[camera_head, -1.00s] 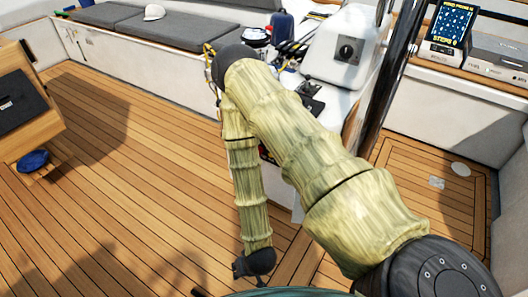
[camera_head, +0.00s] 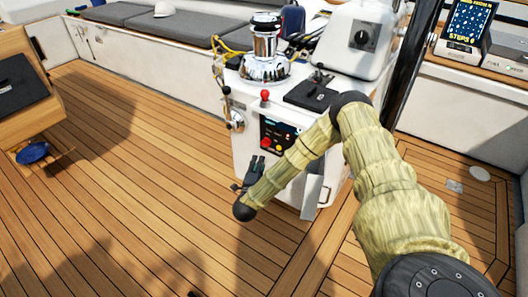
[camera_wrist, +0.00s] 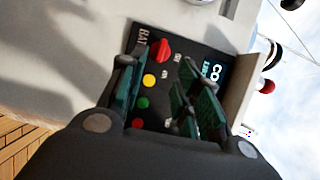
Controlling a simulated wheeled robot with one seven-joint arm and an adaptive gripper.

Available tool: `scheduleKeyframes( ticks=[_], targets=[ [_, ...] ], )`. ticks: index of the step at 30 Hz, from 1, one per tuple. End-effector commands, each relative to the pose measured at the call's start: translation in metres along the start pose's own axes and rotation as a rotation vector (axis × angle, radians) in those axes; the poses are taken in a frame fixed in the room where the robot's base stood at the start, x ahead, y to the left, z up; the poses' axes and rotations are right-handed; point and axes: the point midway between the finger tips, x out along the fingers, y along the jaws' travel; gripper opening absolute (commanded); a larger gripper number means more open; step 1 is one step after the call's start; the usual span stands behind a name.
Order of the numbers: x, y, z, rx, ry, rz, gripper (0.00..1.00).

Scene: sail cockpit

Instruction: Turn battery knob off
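A black panel (camera_head: 280,132) is set in the front of a white console in the head view. A red knob (camera_head: 266,142) sits on it. In the wrist view the red knob (camera_wrist: 161,50) lies on the panel beside lettering that starts "BAT", with small labels to its right. My gripper (camera_head: 256,163) is in front of the console, a little below and left of the panel. In the wrist view my gripper (camera_wrist: 156,66) is open, with its dark green fingers spread either side of the buttons and nothing between them. The knob shows past the fingertips, apparently not touched.
Yellow (camera_wrist: 149,81), green (camera_wrist: 143,103) and red (camera_wrist: 137,123) buttons line the panel below the knob. A red-topped lever (camera_head: 265,97) and a chrome winch (camera_head: 265,45) stand on the console. A metal handle (camera_head: 236,121) is at its left.

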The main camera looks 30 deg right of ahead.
Motion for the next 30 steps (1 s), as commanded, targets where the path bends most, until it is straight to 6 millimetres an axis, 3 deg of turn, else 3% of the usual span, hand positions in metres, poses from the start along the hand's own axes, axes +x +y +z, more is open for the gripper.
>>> scheduleKeyframes(
  ticks=[8,21,30],
  targets=[
    [0.027,-0.002,-0.005,0.013,0.019,-0.014,0.33],
    [0.093,-0.001,-0.006,0.010,0.017,-0.011,0.33],
    [0.111,-0.003,-0.005,0.011,0.015,-0.011,0.33]
  ],
)
